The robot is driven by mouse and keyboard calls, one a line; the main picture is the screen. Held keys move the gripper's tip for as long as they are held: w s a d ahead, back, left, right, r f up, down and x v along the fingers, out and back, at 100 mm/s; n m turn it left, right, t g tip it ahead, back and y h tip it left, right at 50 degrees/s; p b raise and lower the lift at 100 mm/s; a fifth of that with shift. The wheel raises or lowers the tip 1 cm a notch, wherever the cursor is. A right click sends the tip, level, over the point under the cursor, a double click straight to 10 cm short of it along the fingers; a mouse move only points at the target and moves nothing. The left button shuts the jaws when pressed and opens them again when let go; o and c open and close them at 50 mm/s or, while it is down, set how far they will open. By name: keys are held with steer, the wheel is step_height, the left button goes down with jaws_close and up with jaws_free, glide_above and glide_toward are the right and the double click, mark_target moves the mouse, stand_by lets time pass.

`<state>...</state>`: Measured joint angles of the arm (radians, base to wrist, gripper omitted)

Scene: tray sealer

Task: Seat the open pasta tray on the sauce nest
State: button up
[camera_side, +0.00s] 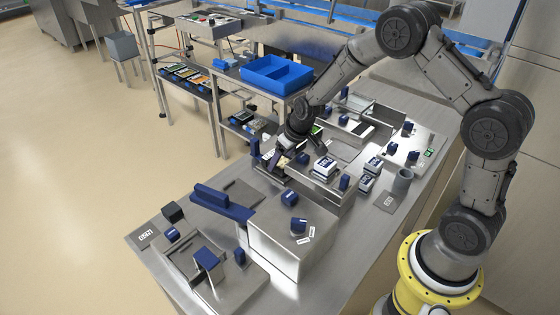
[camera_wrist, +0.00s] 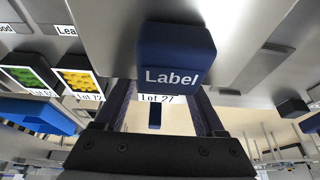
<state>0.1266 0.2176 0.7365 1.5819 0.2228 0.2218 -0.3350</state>
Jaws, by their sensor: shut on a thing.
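My gripper (camera_side: 284,156) is in the middle of the bench in the side view, pointing down beside a metal station. In the wrist view its two dark fingers (camera_wrist: 163,112) stand either side of a white tag reading "Lot 27" (camera_wrist: 157,98). The gripper is shut on what appears to be the pasta tray, a small pale shape (camera_side: 281,163) at the fingertips in the side view. A blue block reading "Label" (camera_wrist: 176,55) hides most of the held thing in the wrist view. I cannot tell which place is the sauce nest, or whether the tray touches it.
A metal box with blue knobs (camera_side: 292,240) stands in front of the gripper. Several blue-knobbed blocks and a grey cup (camera_side: 402,181) are to the right. Trays with green (camera_wrist: 30,78) and yellow contents (camera_wrist: 82,82) show at left.

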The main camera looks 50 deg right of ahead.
mark_target(281, 160)
step_height(281, 160, up, 9)
steer(key=shift+f, duration=0.15)
steer(key=w+a+f, duration=0.1)
steer(key=a+f, duration=0.1)
steer(key=a, duration=1.2)
steer(key=shift+w+f, duration=0.1)
steer(key=shift+f, duration=3.7)
steer(key=shift+f, duration=0.2)
steer(key=o, duration=1.4)
step_height(281, 160, up, 8)
